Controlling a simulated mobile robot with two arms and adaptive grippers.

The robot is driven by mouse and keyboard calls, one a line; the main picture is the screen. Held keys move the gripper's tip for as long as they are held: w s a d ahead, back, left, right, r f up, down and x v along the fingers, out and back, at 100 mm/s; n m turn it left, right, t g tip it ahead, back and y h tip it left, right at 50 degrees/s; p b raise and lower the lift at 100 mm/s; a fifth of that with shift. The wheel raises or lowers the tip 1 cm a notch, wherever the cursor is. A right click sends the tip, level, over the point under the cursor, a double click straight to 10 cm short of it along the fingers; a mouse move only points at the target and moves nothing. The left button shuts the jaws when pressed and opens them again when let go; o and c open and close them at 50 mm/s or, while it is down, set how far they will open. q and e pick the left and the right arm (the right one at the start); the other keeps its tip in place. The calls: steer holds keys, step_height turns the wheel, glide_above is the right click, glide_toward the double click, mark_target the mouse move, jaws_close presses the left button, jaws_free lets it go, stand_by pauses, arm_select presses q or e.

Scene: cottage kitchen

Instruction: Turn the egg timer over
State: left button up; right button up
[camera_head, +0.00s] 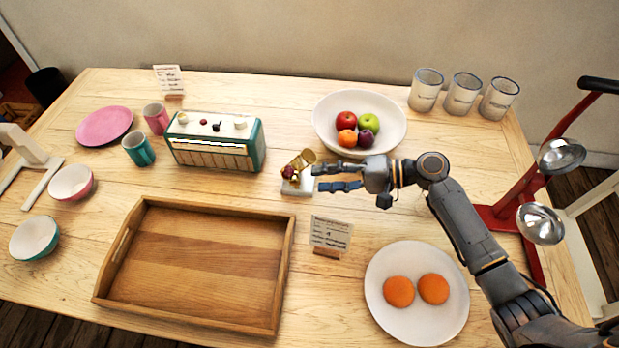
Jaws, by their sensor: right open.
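What I take to be the egg timer (301,160) is a small gold-brown piece with a dark red part, near the middle of the table. It looks tilted, over a small whitish block (298,188). I cannot tell whether it rests on the block. My right gripper (318,178) comes in from the right, its fingers pointing left. It is open, with its fingertips just to the right of the timer and block. Its jaws look empty. My left gripper is not in view.
A radio (214,145) stands left of the timer and a fruit bowl (388,103) behind the gripper. In front are a wooden tray (195,250), a small card (330,233) and a white plate (417,323) with two orange rounds. Glasses (464,95) stand at the back right.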

steer(key=v, duration=0.7)
steer(key=shift+f, duration=0.1)
